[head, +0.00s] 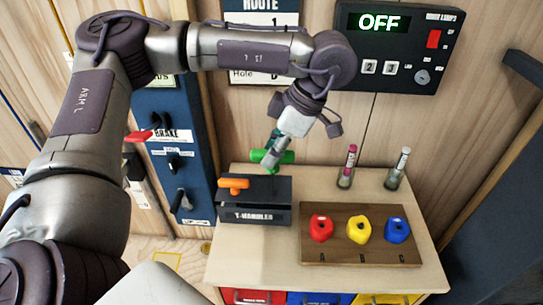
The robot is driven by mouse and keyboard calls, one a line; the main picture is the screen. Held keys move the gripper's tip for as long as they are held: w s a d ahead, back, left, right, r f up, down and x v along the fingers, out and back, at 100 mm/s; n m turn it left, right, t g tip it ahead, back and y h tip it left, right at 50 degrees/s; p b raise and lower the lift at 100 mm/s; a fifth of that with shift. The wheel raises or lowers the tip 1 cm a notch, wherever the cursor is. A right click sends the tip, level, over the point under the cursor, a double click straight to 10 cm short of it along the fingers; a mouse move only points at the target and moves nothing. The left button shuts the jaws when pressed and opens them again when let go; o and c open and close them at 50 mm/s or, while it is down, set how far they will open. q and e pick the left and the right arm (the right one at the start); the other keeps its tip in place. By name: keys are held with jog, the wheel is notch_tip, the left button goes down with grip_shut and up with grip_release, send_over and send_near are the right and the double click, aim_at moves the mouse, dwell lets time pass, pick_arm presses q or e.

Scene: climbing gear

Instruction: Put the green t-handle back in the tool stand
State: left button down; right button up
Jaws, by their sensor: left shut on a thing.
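The green t-handle (286,157) is held by my left gripper (272,160) at its grip bar, just above the back of the dark tool stand (254,217) marked "T-HANDLES". My left gripper is shut on it, and the fingers cover part of the bar. The shaft below the green bar is hard to make out against the dark stand, so I cannot tell whether it is in a hole. An orange t-handle (233,184) sits in the left part of the stand. My right gripper is not in view.
A wooden board (340,251) with red (321,228), yellow (359,229) and blue (397,229) holds lies right of the stand. A blue panel with a red-handled brake (139,136) is at left.

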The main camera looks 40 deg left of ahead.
pick_arm(q)
jog(key=w+a+f+b, duration=0.1)
jog(key=w+a+f, duration=0.3)
jog(key=w, duration=0.5)
jog(key=shift+a+f, duration=0.2)
jog(key=shift+a, duration=0.65)
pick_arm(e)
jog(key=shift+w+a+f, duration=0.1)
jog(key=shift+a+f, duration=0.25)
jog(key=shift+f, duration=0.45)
pick_arm(q)
jog(key=shift+s, duration=0.1)
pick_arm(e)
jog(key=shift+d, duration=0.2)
